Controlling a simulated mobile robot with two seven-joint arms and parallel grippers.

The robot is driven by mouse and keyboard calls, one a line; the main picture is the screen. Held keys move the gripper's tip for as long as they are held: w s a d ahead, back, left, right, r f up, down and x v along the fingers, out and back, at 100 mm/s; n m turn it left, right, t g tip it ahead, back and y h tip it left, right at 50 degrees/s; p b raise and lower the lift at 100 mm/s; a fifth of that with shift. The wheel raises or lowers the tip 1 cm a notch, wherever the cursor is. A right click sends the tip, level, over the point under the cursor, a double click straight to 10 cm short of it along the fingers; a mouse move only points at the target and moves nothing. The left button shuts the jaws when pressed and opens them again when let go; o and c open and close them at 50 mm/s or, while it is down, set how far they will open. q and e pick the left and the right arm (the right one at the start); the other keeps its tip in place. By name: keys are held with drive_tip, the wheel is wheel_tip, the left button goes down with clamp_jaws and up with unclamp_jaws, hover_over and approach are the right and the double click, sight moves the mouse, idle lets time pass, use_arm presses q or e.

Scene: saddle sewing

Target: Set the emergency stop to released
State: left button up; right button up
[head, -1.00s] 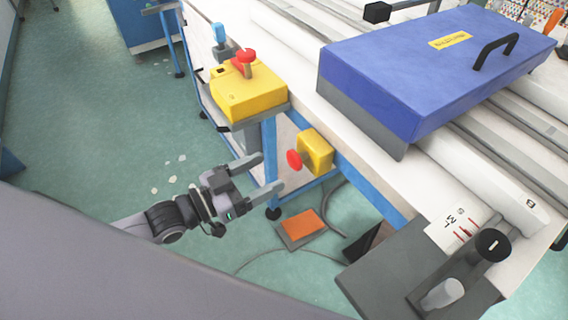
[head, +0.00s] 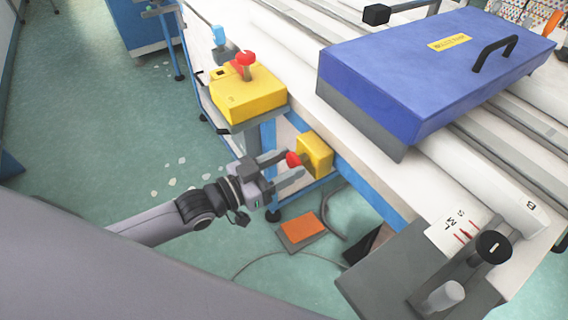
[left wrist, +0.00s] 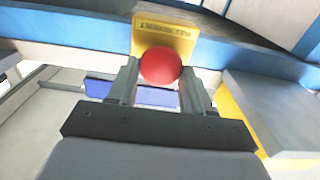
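The emergency stop is a red mushroom button (head: 293,159) on a small yellow box (head: 315,154), fixed to the blue front rail of the table. In the left wrist view the red button (left wrist: 161,66) sits between the fingertips, in front of the yellow box (left wrist: 165,36). My left gripper (head: 289,165) is open, its fingers on either side of the button. I cannot tell whether the fingers touch it, nor whether the button is pressed in or out. My right gripper is not in view.
A larger yellow box (head: 248,98) with a red knob (head: 246,58) stands on a bracket at the table corner. A blue cover (head: 430,75) lies on the machine. An orange pedal (head: 303,230) is on the floor below. Floor left of the table is free.

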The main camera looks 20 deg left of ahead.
use_arm(q)
clamp_jaws()
drive_tip(key=shift+s+a+r+p, duration=0.1)
drive_tip(key=shift+s+a+p, duration=0.3)
drive_tip(key=shift+p, duration=0.2)
drive_tip(key=o, duration=1.1)
unclamp_jaws()
drive_tip(key=shift+s, duration=0.1)
drive_tip(key=v, duration=0.7)
drive_tip(key=shift+s+a, duration=0.1)
